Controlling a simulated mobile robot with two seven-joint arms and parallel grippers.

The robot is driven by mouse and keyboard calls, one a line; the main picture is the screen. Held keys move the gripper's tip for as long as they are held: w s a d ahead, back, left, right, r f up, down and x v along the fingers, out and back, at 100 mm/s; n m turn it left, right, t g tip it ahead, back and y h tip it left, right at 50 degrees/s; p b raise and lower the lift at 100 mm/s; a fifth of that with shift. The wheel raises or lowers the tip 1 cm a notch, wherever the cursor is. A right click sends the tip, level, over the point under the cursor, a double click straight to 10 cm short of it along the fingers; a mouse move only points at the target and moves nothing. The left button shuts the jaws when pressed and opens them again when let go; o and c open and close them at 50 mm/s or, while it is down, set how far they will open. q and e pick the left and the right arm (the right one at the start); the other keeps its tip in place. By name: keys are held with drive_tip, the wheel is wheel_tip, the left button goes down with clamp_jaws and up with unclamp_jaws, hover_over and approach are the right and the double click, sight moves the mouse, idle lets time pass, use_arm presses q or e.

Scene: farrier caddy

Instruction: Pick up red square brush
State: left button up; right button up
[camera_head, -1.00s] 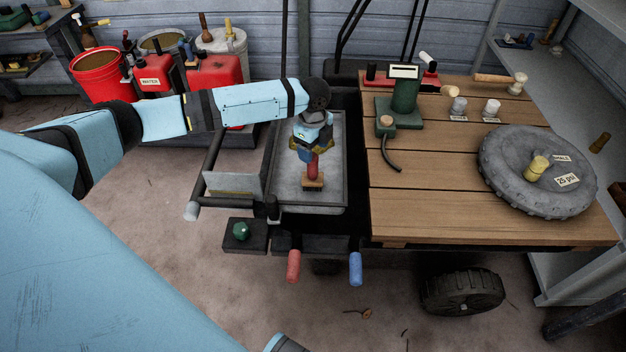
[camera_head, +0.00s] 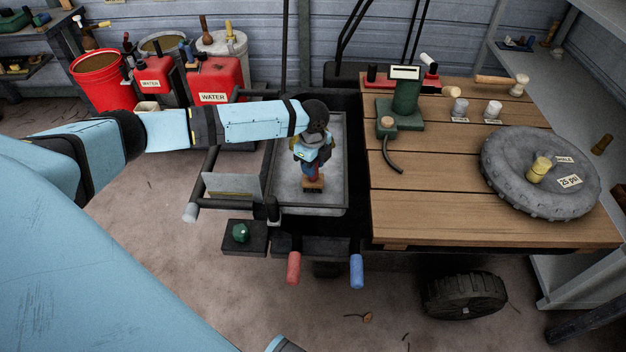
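The red square brush (camera_head: 313,184) stands upright in the grey metal tray (camera_head: 325,206), with a red handle and a square tan base. My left gripper (camera_head: 312,169) points down from above, with its fingers around or right beside the handle. The gripper hides most of the handle, and I cannot tell whether the fingers press on it. My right gripper is out of view.
Right of the tray is a wooden table (camera_head: 450,217) with a tire (camera_head: 510,190) and a green pump-like device (camera_head: 405,105). Red water cans (camera_head: 214,82) and buckets stand behind my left arm. Red (camera_head: 293,268) and blue (camera_head: 356,270) handles stick out in front.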

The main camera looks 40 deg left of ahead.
use_arm(q)
clamp_jaws()
drive_tip(key=shift+r, duration=0.2)
wheel_tip(320, 180, up, 20)
drive_tip(key=p, duration=0.3)
drive_tip(key=shift+f, duration=0.15)
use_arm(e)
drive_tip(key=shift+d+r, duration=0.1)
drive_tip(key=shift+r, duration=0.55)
use_arm(q)
drive_tip(key=shift+o, duration=1.3)
unclamp_jaws()
clamp_jaws()
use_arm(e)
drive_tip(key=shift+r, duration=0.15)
